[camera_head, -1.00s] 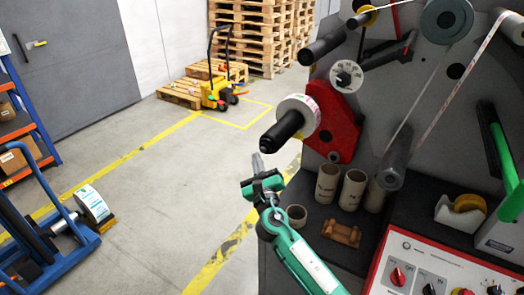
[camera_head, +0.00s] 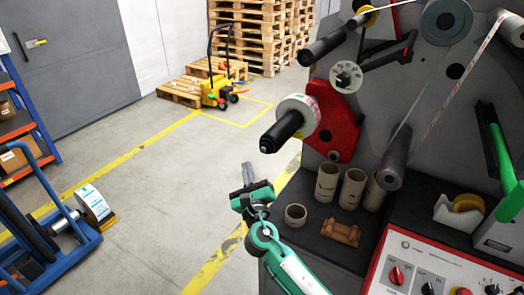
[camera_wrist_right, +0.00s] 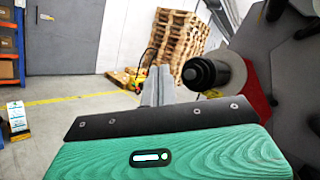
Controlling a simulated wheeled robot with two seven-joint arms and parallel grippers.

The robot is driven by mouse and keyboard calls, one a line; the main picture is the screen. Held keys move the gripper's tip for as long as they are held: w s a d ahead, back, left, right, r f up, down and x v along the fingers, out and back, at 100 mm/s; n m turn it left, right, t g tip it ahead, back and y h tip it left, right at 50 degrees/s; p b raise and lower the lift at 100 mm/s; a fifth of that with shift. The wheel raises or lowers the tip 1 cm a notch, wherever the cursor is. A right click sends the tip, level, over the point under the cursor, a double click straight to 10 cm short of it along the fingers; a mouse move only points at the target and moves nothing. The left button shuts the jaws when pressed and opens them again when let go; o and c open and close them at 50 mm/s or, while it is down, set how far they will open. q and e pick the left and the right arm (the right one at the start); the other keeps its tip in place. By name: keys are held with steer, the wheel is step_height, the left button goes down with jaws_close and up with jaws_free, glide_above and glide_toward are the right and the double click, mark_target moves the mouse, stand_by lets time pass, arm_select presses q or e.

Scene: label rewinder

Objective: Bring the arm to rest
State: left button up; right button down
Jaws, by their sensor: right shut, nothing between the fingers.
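My right gripper (camera_head: 248,174) is shut and empty in the head view. It hangs in free air left of the rewinder, below and left of the black spindle (camera_head: 281,132). The spindle carries a white label roll (camera_head: 299,112) near the red bracket (camera_head: 344,130). In the right wrist view the closed fingers of the right gripper (camera_wrist_right: 158,86) point away from me, and the spindle (camera_wrist_right: 200,75) shows to their right, apart from them. My left gripper is in neither view.
The rewinder's dark shelf (camera_head: 322,248) holds several cardboard cores (camera_head: 351,188) and a brown wooden block (camera_head: 341,233), right of my arm. A red-buttoned control panel (camera_head: 420,268) is at the lower right. A blue cart (camera_head: 45,245) stands at left. Open floor lies between.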

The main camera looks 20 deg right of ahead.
step_height(320, 180, down, 23)
steer(key=d+m+g+y, duration=0.1)
steer(key=m+g, duration=0.5)
steer(key=m, duration=0.1)
steer(key=s+d+f+m+g+y, duration=0.1)
steer(key=s+f+m+g, duration=0.35)
steer(key=f, duration=0.75)
steer(key=s+d+f+m+g+y, duration=0.15)
steer(key=s+f+m, duration=0.35)
steer(key=s+f, duration=0.5)
steer(key=s+d+f+m+g, duration=0.1)
steer(key=s+f+m+g, duration=0.1)
steer(key=s+f+m, duration=0.5)
steer(key=s+d+f+m+g, duration=0.2)
steer(key=s+f+m, duration=0.1)
steer(key=s+f, duration=0.8)
steer(key=s+f+m+g, duration=0.1)
steer(key=s+f+m, duration=0.1)
steer(key=s, duration=0.6)
steer(key=s+d+f+m+g, duration=0.1)
steer(key=s+f+m, duration=0.2)
steer(key=s+m, duration=0.2)
steer(key=s+f+m+g, duration=0.2)
steer(key=s+m, duration=0.2)
steer(key=s, duration=0.7)
steer(key=shift+d+f, duration=0.35)
steer(key=shift+f, duration=0.05)
